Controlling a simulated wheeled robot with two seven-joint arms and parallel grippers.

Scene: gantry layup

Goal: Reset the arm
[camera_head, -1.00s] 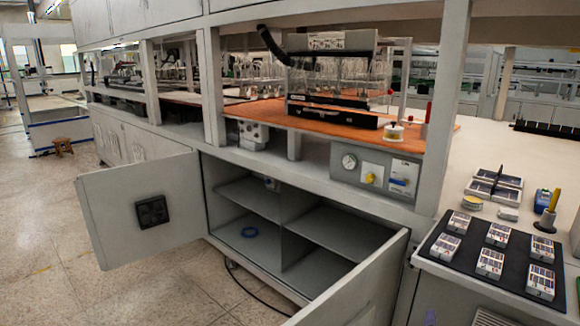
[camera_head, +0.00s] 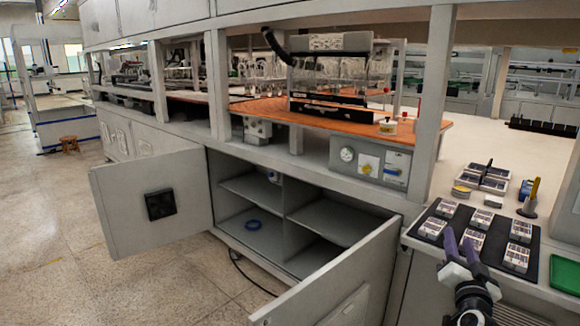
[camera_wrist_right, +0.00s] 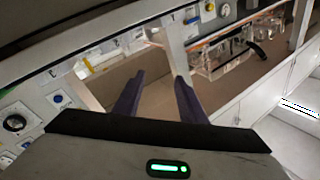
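My right gripper (camera_head: 460,246) comes in from the bottom right of the head view, over the front edge of the black mat. Its two purple fingers stand apart with nothing between them. In the right wrist view the same fingers (camera_wrist_right: 157,95) are spread and empty, with the bench front and its control panel beyond. My left gripper is in neither view.
The black mat (camera_head: 487,256) carries several small card-like boxes. A green tray (camera_head: 565,275) lies to its right. The cabinet's left door (camera_head: 120,222) and right door (camera_head: 340,285) stand open into the aisle. A blue ring (camera_head: 253,224) lies inside.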

